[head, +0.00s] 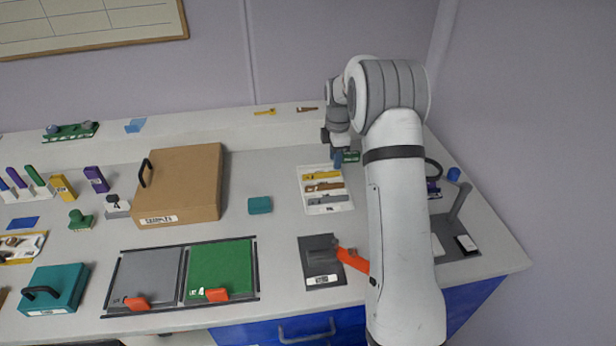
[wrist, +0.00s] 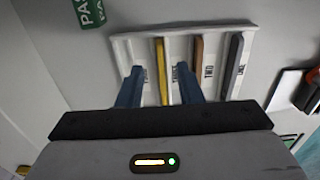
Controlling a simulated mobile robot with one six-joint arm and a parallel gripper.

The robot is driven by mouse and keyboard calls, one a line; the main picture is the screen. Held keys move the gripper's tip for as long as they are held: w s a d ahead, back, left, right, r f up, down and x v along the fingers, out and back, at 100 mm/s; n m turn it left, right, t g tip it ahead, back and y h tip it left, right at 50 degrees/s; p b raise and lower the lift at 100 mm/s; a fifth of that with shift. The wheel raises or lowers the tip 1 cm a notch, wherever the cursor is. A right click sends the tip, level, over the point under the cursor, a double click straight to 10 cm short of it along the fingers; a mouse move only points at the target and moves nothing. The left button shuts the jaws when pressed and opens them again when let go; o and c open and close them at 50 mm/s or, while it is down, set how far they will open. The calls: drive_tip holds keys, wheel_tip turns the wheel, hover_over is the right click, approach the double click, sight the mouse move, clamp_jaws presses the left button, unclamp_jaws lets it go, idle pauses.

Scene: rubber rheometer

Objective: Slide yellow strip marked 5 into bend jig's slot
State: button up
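A yellow strip (head: 321,176) lies in a white rack (head: 312,207), above a brown strip and a grey strip. In the wrist view the yellow strip (wrist: 162,72) lies between the two blue fingers of my gripper (wrist: 159,70). The fingers are apart, with visible gaps beside the strip; the height above it is unclear. In the head view my gripper (head: 338,158) is at the rack's far edge. The number 5 is not legible. I cannot tell for sure which fixture is the bend jig; a dark plate with a grey block and orange lever (head: 350,259) stands in front of the rack.
The brown strip (wrist: 197,66) is close beside the right finger, with the grey strip (wrist: 234,66) beyond. A green block (wrist: 88,12) is near the rack. A teal block (head: 260,205) and cardboard box (head: 178,185) stand left. My arm hides part of the right side.

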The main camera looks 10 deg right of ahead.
sight(334, 172)
wheel_tip(334, 172, down, 4)
drive_tip(key=shift+a+f+p, duration=0.1)
drive_tip(key=shift+f+p, duration=0.1)
drive_tip(key=shift+p, duration=0.2)
drive_tip(key=shift+c, duration=0.2)
clamp_jaws()
